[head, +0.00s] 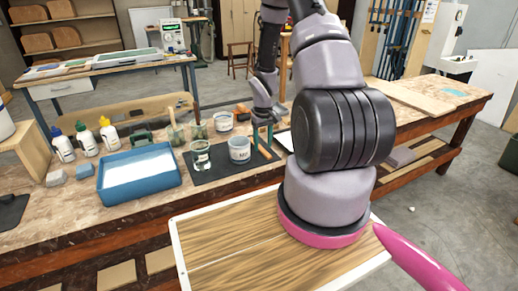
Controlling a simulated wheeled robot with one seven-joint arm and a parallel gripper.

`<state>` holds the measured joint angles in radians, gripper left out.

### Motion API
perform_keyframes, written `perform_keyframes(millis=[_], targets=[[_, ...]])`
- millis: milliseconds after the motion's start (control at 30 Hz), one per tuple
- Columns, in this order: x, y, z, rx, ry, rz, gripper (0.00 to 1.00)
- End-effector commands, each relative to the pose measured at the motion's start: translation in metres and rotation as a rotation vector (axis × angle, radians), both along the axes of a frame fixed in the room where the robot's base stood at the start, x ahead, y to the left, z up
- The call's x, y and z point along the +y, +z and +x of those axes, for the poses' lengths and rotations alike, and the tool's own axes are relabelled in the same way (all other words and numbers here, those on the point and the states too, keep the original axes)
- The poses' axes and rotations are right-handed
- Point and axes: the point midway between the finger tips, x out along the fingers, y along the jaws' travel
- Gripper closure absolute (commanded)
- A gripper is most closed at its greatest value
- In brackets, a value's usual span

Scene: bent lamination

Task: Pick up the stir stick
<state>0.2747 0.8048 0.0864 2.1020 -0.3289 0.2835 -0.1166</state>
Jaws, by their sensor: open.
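My gripper (263,134) is open and points down over the dark mat (221,171) on the workbench, just right of a grey cup. A thin orange-brown stick (265,152), which looks like the stir stick, lies on the mat close below the fingertips. I cannot tell whether the fingers are around it or above it. Nothing shows held in the gripper. My arm hides the bench to the right of it.
A grey cup (239,150) and a glass jar (201,156) stand left of the gripper, with another jar (223,121) behind. A blue tray (139,174) and several bottles (84,139) are farther left. Boards (411,98) lie at right.

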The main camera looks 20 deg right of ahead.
Motion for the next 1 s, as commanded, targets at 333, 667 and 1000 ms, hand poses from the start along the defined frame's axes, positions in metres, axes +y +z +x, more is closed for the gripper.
perform_keyframes(millis=[333, 667, 1000], targets=[[0.0, -0.017, 0.0, -0.001, 0.0, -0.001, 0.4], [0.0, -0.017, 0.0, -0.001, 0.0, -0.001, 1.0], [-0.001, -0.001, 0.001, -0.004, -0.001, -0.001, 1.0]])
